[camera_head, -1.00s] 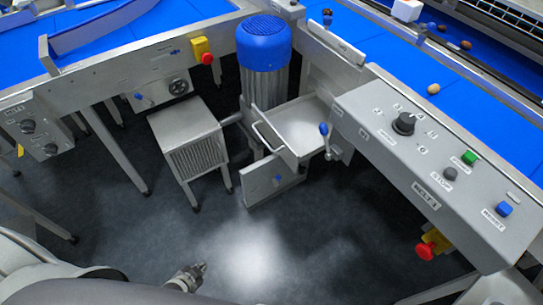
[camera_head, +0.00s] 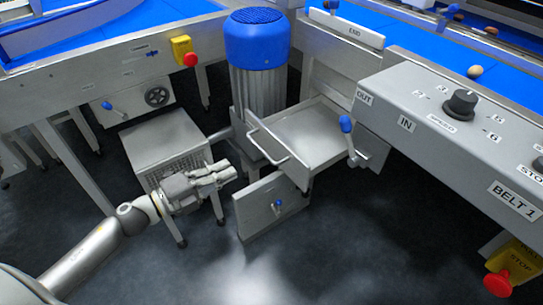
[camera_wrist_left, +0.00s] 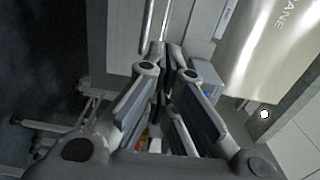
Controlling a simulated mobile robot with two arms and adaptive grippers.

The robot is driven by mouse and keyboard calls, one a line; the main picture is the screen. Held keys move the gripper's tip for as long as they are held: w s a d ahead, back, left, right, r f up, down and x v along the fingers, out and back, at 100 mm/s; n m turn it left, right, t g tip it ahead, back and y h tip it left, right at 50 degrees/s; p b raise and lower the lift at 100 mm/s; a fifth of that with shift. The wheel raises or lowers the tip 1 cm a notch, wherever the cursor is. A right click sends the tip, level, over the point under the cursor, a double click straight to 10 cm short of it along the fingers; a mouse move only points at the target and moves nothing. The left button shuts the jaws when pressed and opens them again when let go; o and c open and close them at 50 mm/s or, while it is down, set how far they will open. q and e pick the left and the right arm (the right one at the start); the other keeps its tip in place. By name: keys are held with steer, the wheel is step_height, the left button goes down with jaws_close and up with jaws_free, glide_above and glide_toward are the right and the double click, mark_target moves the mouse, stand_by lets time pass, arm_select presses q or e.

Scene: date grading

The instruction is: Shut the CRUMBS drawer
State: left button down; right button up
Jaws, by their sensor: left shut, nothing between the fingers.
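The open drawer (camera_head: 303,133) is a shallow steel tray sticking out from under the belt frame, with a bar handle (camera_head: 268,146) on its front. No CRUMBS label is readable on it. My left gripper (camera_head: 230,174) is shut and empty, to the left of the handle and a little lower in the picture, apart from it. In the left wrist view the gripper's fingers (camera_wrist_left: 166,60) point up the picture towards a thin metal bar (camera_wrist_left: 148,28), which may be the handle. My right gripper is not in view.
A steel box (camera_head: 165,145) on legs stands behind my left gripper. A blue-capped motor (camera_head: 257,42) stands behind the drawer. A blue-knobbed lever (camera_head: 346,124) is at the drawer's right, and a low panel (camera_head: 270,208) is below. The Belt 1 control box (camera_head: 455,115) is at right.

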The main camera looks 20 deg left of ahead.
arm_select(q)
glide_toward(280, 144)
steer(key=x, duration=0.6)
steer(key=shift+r, duration=0.15)
steer(key=shift+w+d, duration=0.25)
steer(key=shift+w, duration=0.15)
steer(key=shift+w+d, duration=0.1)
steer(key=shift+w, duration=0.05)
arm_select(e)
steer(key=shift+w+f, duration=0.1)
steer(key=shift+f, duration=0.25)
